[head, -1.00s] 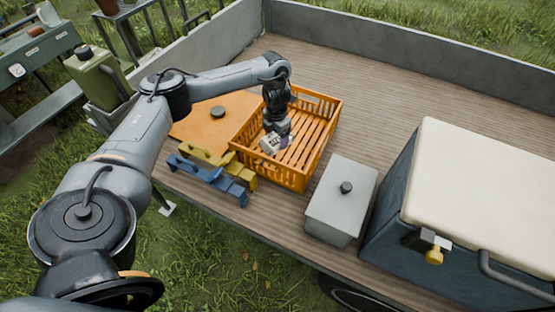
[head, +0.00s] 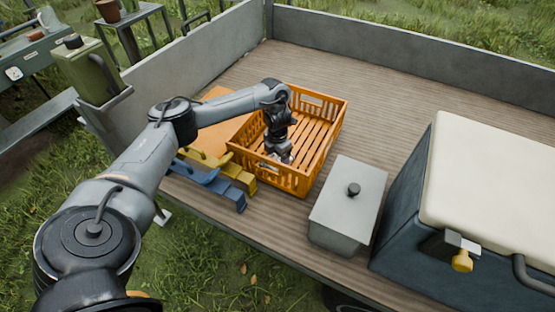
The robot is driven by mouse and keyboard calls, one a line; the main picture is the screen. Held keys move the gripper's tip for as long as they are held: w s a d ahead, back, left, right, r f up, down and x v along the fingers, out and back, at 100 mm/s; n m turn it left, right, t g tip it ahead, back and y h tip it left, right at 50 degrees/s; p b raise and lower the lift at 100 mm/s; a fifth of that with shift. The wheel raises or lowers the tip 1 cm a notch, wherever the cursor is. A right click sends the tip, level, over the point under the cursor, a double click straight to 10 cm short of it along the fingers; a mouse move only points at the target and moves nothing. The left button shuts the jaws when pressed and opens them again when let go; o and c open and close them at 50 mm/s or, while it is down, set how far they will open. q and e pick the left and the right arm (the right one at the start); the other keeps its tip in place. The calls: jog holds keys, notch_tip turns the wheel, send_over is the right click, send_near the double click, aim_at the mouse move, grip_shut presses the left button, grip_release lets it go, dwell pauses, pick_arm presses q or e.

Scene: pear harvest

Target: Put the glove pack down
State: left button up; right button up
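My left gripper (head: 280,154) points down inside the orange slatted crate (head: 329,135), near its left front part. It is low, close to the crate floor. A small pale patch shows at the gripper's tip, but I cannot tell whether it is the glove pack or the fingers. The glove pack is not clearly visible. The fingers are too small and hidden to tell open from shut. My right gripper is not in view.
The crate stands on a wooden trailer bed (head: 385,100) with grey side walls. Yellow (head: 237,172) and blue (head: 222,186) clamp-like things lie left of it, beside an orange board (head: 212,141). A grey lidded box (head: 345,205) and a large cooler (head: 490,190) stand right. The bed behind is clear.

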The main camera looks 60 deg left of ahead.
aim_at(278, 158)
pick_arm(q)
jog(key=shift+r, duration=0.1)
jog(key=shift+f, duration=0.2)
jog(key=o, duration=1.1)
jog(key=shift+c, duration=0.2)
jog(key=shift+r, duration=0.15)
jog(key=shift+r, duration=0.25)
notch_tip(278, 158, up, 12)
jog(key=p, duration=0.9)
jog(key=shift+f, duration=0.2)
